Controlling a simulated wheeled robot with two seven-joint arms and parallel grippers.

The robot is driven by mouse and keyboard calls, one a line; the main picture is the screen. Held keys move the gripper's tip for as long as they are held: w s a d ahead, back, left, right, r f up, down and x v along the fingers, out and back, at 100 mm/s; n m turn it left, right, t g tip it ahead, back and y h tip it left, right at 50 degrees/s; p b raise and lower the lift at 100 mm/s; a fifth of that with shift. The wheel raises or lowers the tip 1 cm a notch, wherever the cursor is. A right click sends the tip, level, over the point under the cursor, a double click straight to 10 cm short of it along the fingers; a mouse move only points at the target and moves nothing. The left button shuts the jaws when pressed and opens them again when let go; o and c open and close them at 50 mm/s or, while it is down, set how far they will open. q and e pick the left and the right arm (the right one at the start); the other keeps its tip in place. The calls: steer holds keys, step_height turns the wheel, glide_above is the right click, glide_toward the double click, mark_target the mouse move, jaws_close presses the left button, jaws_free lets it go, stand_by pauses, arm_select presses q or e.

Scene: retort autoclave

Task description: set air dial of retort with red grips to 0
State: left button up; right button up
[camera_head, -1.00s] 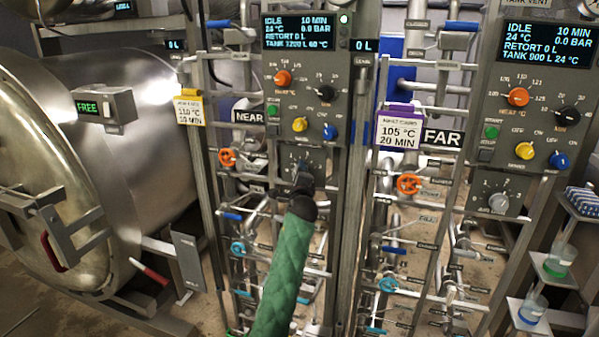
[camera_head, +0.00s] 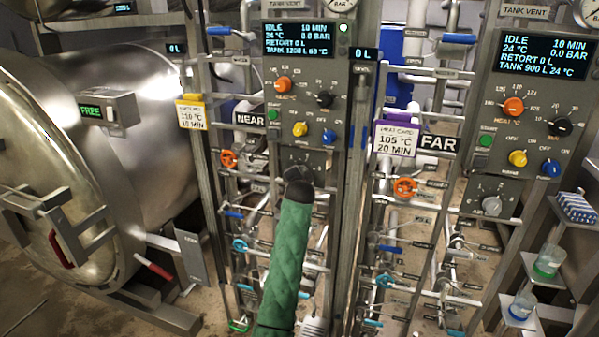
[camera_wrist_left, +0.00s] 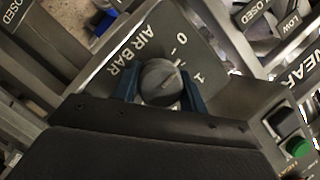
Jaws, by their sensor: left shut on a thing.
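The air dial (camera_wrist_left: 158,80) is a round grey knob on a grey plate marked AIR BAR in the left wrist view. My left gripper (camera_wrist_left: 160,90) has its two blue fingers on either side of this knob and is shut on it. The knob's pale pointer line lies toward the 0 side of the scale; its exact setting is hard to tell. In the head view my left arm's dark wrist covers most of the dial on the NEAR control panel (camera_head: 300,95). The near retort (camera_head: 92,170) has a red grip (camera_head: 60,249) on its door. My right gripper is not in view.
The FAR panel (camera_head: 535,110), with its own grey air dial (camera_head: 491,206), stands at the right. Pipes and orange valve wheels (camera_head: 405,188) fill the space between. A red-ended lever (camera_head: 153,268) sticks out by the near retort. Small shelves with jars (camera_head: 549,261) stand far right.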

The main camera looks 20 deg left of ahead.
arm_select(q)
steer(key=shift+f+n+g+h+p, duration=0.15)
steer(key=shift+n+g+h+p, duration=0.2)
steer(key=shift+n, duration=0.55)
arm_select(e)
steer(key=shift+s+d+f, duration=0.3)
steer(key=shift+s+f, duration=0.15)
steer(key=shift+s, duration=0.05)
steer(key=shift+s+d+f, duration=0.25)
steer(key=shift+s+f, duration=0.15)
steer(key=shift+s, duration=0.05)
arm_select(q)
steer(key=shift+f, duration=0.1)
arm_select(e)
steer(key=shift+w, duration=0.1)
arm_select(q)
steer(key=o, duration=1)
steer(key=shift+s, duration=0.1)
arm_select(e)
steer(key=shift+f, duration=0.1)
